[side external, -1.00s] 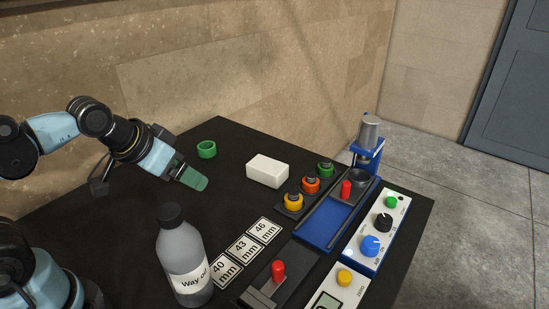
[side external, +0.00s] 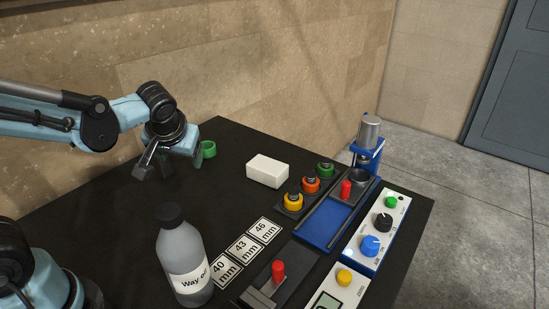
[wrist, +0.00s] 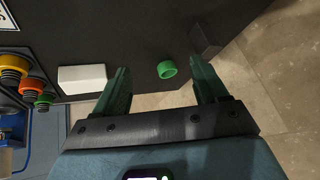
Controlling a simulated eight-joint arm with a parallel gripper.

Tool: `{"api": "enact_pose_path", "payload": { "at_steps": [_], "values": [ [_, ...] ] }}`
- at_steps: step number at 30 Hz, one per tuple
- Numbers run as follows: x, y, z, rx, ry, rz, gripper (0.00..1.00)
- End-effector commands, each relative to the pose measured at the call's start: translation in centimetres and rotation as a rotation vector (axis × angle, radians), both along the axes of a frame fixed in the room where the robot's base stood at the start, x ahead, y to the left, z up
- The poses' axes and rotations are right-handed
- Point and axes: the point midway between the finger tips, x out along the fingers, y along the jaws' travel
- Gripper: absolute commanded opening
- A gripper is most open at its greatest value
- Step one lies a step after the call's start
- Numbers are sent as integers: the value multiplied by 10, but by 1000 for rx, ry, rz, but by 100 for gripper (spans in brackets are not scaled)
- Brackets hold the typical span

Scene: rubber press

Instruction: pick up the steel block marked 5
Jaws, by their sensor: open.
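I see no block with a readable 5. A dark, block-like shape (wrist: 205,42) stands at the table's edge in the wrist view; no marking shows on it, and I cannot tell if it is the steel block. My gripper (wrist: 160,78) is open and empty, its two green fingers spread. In the side view my gripper (side external: 167,168) hangs over the far left of the table, fingers pointing down and partly hidden by the wrist. A green ring (wrist: 167,69) shows between the fingers; in the side view the ring (side external: 209,149) is just right of the gripper.
A white block (side external: 267,171) lies right of the ring. Knobs with yellow, orange and green rings (side external: 311,186) stand beside a blue press (side external: 368,146). A grey bottle (side external: 184,262) and number cards (side external: 244,250) are at the front. The wall is close behind.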

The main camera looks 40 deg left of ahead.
Motion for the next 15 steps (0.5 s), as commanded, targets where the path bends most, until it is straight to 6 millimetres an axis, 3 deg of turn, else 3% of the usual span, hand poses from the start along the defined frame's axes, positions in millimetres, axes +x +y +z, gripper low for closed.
{"api": "enact_pose_path", "payload": {
  "at_steps": [8,15],
  "values": [
    [29,36,-15,181,-77,378,72],
    [42,58,-31,358,-256,691,72]
  ]
}}
